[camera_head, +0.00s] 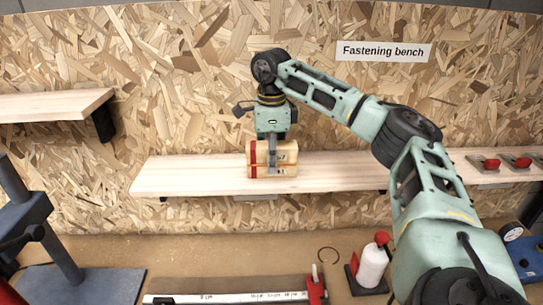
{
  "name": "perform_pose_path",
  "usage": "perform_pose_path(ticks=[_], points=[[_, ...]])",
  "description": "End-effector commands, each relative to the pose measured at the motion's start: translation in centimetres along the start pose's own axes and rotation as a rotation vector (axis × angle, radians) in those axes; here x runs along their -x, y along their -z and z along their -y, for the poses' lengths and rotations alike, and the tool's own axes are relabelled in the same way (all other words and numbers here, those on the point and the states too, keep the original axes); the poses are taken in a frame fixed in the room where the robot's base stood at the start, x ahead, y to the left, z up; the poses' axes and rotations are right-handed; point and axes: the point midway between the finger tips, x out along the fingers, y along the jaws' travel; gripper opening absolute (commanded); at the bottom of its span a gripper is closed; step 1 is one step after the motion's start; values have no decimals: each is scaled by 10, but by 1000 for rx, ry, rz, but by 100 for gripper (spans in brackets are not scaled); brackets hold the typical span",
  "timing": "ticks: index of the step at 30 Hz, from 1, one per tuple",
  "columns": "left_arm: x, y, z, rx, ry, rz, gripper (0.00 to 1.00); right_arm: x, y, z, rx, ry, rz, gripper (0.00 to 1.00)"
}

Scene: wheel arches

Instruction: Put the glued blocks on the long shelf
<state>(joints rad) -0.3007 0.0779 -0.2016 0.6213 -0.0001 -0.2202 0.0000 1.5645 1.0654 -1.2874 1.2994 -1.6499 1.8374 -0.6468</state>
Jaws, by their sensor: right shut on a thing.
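The glued blocks (260,171) are two pale wooden pieces stacked one on the other, with a red band at their left end. My right gripper (272,155) points down from above and is shut on the glued blocks. The blocks are at the long shelf (200,176), a pale wooden board on the chipboard wall, over its left-middle part. I cannot tell whether they touch the board. My left gripper is not in view.
A shorter shelf (50,106) is at the upper left. Red-tipped items (490,164) sit at the long shelf's right end. The shelf's left end is bare.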

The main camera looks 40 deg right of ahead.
Motion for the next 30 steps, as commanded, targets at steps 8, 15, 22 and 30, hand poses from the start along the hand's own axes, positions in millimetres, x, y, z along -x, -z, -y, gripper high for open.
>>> perform_pose_path(ticks=[8, 15, 22, 30], points=[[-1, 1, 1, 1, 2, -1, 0, -2, 0, 0, 0, 0, 0, 42], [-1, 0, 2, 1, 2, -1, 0, -2, 0, 0, 0, 0, 0, 53], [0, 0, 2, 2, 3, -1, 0, 0, 0, 0, 0, 1, 1, 53], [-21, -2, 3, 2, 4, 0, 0, 36, -2, 1, 1, 6, 6, 53]])
